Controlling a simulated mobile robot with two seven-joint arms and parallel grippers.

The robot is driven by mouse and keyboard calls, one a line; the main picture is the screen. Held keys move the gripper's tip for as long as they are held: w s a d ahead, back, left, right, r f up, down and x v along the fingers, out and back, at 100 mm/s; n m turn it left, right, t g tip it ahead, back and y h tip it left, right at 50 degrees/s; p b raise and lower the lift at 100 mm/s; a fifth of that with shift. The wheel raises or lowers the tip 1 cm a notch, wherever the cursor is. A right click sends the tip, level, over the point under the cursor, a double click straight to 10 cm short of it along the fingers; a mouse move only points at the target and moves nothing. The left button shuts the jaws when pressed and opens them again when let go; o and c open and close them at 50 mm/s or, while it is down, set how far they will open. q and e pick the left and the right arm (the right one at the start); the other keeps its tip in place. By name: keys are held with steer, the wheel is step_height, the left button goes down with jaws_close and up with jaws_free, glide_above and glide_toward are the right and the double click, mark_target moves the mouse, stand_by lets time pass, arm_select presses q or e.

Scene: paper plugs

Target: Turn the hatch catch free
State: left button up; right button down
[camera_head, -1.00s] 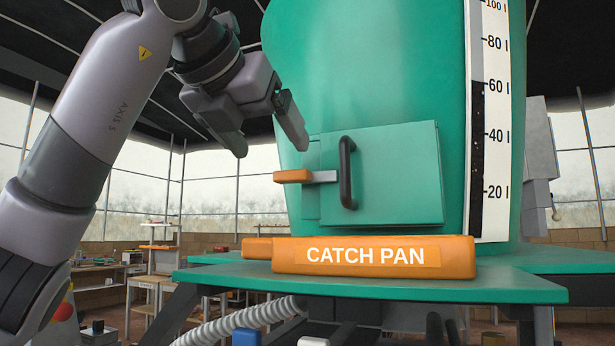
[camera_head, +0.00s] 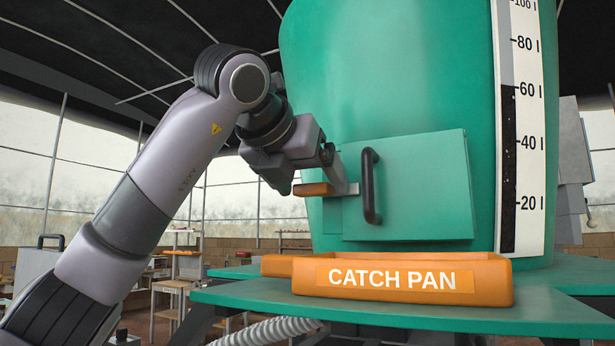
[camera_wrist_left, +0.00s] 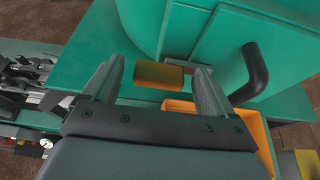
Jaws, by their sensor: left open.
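The hatch catch has an orange grip (camera_head: 314,189) on a metal bar and lies level across the left edge of the green hatch door (camera_head: 425,190). The door looks closed. My left gripper (camera_head: 309,178) is open at the catch. In the left wrist view the orange grip (camera_wrist_left: 158,75) shows between the tips of the spread fingers of my left gripper (camera_wrist_left: 155,85). I cannot tell whether either finger touches it. The near finger and the wrist cover part of the catch's surroundings in the head view. My right gripper is out of view.
A black bar handle (camera_head: 370,187) stands out from the door just right of the catch. An orange catch pan (camera_head: 480,285) sits below on the green ledge (camera_head: 550,318). A level scale (camera_head: 521,130) runs up the hopper at right.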

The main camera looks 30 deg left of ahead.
arm_select(q)
steer(key=shift+c, duration=0.3)
steer(key=c, duration=1)
steer(key=shift+r, duration=0.1)
steer(key=shift+w+d+m+t+y+b, duration=0.1)
steer(key=shift+d+m+t+y+b, duration=0.35)
steer(key=shift+m+y, duration=1.25)
steer(key=shift+s+d+m+t+y+b, duration=0.1)
steer(key=shift+d+m+t+y+b, duration=0.35)
steer(key=shift+m, duration=2.3)
steer(key=shift+w+d+m+t+y+b, duration=0.15)
steer(key=shift+d+m+t+y, duration=0.45)
steer(key=shift+m+y, duration=1.2)
steer(key=shift+m+h, duration=0.45)
steer(key=shift+m, duration=0.1)
steer(key=o, duration=1.1)
steer(key=shift+c, duration=0.2)
